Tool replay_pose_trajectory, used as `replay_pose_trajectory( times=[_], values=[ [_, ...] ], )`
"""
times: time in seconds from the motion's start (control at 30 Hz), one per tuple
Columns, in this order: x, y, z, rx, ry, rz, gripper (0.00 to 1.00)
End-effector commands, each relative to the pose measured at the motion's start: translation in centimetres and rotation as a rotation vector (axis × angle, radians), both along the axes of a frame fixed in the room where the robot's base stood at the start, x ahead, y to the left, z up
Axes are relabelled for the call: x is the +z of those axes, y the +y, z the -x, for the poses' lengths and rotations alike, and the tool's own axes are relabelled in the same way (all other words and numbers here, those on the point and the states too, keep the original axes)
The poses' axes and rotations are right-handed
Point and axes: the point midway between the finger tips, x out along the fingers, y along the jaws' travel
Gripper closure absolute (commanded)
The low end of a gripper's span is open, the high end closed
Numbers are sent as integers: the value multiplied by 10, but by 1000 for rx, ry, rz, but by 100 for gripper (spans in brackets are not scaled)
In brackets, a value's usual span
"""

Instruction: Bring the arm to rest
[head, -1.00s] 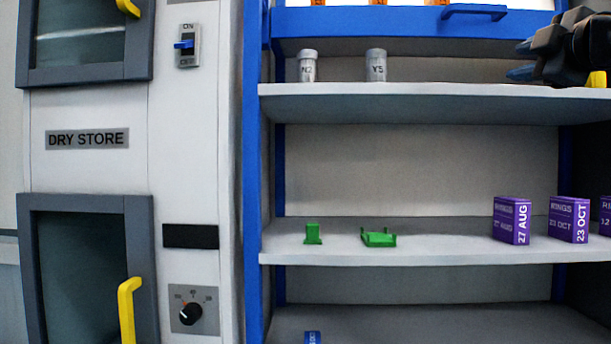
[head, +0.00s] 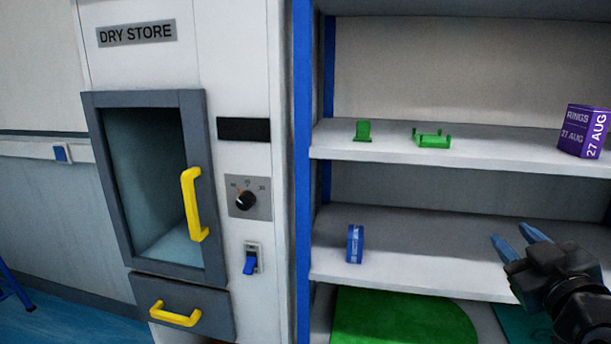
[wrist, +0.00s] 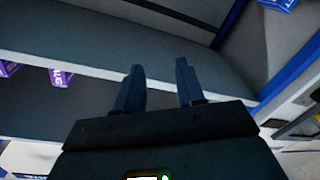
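My gripper (head: 513,244) is at the lower right of the head view, in front of the shelf unit's lower shelf (head: 430,285). Its two blue fingers stand apart with nothing between them. The wrist view also shows the gripper (wrist: 159,82) with its fingers spread and empty, pointing toward a bare shelf surface. Part of my arm runs out of the head view at the right edge.
A blue item (head: 355,244) stands on the lower shelf. Green pieces (head: 432,139) and a purple RINGS box (head: 584,131) are on the shelf above. Left is the DRY STORE cabinet (head: 137,33) with a yellow door handle (head: 193,204), dial (head: 244,200) and blue switch (head: 250,262).

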Motion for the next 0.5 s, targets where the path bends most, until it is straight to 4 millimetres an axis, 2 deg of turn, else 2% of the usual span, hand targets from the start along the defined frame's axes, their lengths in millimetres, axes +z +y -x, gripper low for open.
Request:
replay_pose_trajectory(
  times=[0.03,0.2,0.4,0.5],
  values=[
    [-22,11,14,3,15,-31,62],
    [-75,40,59,9,36,-124,62],
    [-122,71,122,15,65,-220,62],
    [-140,84,156,19,79,-264,62]
  ],
)
